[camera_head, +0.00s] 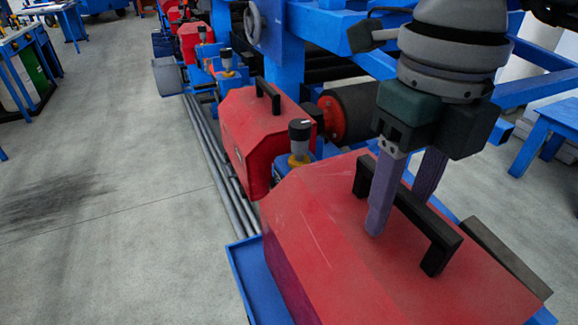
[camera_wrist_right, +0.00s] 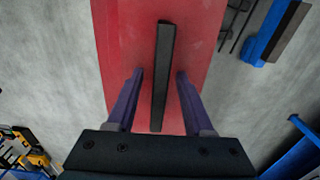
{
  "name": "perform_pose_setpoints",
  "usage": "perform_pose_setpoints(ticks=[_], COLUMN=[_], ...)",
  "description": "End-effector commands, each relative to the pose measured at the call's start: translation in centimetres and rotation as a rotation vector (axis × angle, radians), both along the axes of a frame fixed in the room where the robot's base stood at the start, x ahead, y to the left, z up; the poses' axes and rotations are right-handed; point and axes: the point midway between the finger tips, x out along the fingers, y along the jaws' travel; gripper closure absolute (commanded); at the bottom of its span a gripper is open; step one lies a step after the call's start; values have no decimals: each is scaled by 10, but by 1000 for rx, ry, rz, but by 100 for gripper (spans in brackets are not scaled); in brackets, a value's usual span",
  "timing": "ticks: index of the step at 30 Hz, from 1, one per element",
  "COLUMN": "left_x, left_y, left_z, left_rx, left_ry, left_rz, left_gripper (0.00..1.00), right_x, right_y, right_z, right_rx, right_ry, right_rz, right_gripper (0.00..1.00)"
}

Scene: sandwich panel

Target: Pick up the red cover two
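A large red cover (camera_head: 325,240) with a black bar handle (camera_head: 442,243) on top lies in front of me in the head view. My right gripper (camera_head: 402,212) is above it, pointing down, with its two purple fingers on either side of the handle. In the right wrist view the handle (camera_wrist_right: 163,60) runs between the fingers, with a gap on both sides, over the red cover (camera_wrist_right: 122,35). A second red cover (camera_head: 245,125) with a black handle is farther back. Which one is cover two, I cannot tell. My left gripper is out of view.
A black-and-yellow post (camera_head: 299,145) stands between the two covers. A blue tray edge (camera_head: 247,275) lies at the near cover's left. A red-ended roller (camera_head: 335,118) and blue frame are behind.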

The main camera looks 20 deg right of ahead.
Motion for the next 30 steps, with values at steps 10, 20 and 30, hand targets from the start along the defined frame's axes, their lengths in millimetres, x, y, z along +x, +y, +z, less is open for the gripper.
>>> perform_pose_setpoints(ticks=[10,20,30], left_x=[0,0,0], left_y=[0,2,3], left_z=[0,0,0], left_rx=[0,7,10], left_ry=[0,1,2], left_rz=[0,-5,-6], left_gripper=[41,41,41], right_x=[0,0,0], right_y=[0,0,0], right_z=[0,1,1], right_rx=[1,1,1], right_ry=[0,0,0], right_rz=[0,0,0], right_gripper=[89,100,100])
